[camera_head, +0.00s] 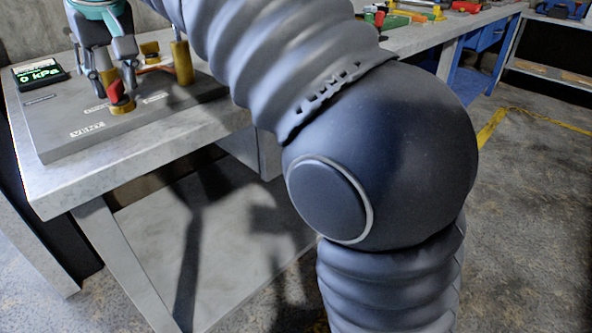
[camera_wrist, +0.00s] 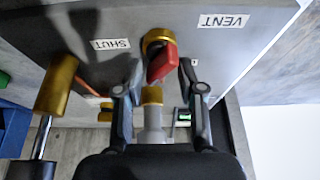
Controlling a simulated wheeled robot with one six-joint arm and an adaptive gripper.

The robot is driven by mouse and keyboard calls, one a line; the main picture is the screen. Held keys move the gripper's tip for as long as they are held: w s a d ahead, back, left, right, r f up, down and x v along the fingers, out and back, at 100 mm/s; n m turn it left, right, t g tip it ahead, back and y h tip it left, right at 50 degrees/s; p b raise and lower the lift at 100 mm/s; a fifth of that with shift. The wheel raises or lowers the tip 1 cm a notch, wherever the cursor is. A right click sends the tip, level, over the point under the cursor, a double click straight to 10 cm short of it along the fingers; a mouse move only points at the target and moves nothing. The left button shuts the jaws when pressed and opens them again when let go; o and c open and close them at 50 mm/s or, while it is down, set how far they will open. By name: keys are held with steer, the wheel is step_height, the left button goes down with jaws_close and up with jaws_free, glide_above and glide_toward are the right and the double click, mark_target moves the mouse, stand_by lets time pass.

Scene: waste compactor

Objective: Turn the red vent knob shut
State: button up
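The red vent knob (camera_head: 119,92) sits on a brass collar on the grey panel (camera_head: 60,140), behind the "VENT" label (camera_head: 87,130). In the wrist view the red knob (camera_wrist: 162,63) shows at upper middle, between the "SHUT" label (camera_wrist: 110,44) and the "VENT" label (camera_wrist: 222,20). My gripper (camera_head: 114,82) points down over the panel at the knob. In the wrist view my gripper (camera_wrist: 161,76) is open, with one finger on either side of the knob and gaps visible. Whether a fingertip touches it cannot be told. Another label by the right finger is partly hidden.
A tall brass post (camera_head: 181,62) stands right of the knob; a brass-tipped grey cylinder (camera_wrist: 152,97) shows between the fingers. A pressure display (camera_head: 40,74) reads 0 kPa. The bench front (camera_head: 50,200) is clear. My arm hides much of the middle.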

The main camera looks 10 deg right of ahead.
steer(key=p+v, duration=0.2)
steer(key=v, duration=1.1)
steer(key=s+d+f+m+b, duration=0.1)
steer(key=s+d+f, duration=0.3)
steer(key=d+f, duration=0.7)
steer(key=s+d+f+m+t+h+b, duration=0.1)
steer(key=s+d+f, duration=0.4)
steer(key=d+f, duration=0.7)
steer(key=shift+s+d+f+m+t+h+b, duration=0.25)
steer(key=shift+f+m+b, duration=0.3)
steer(key=shift+m, duration=0.75)
steer(key=shift+f, duration=0.1)
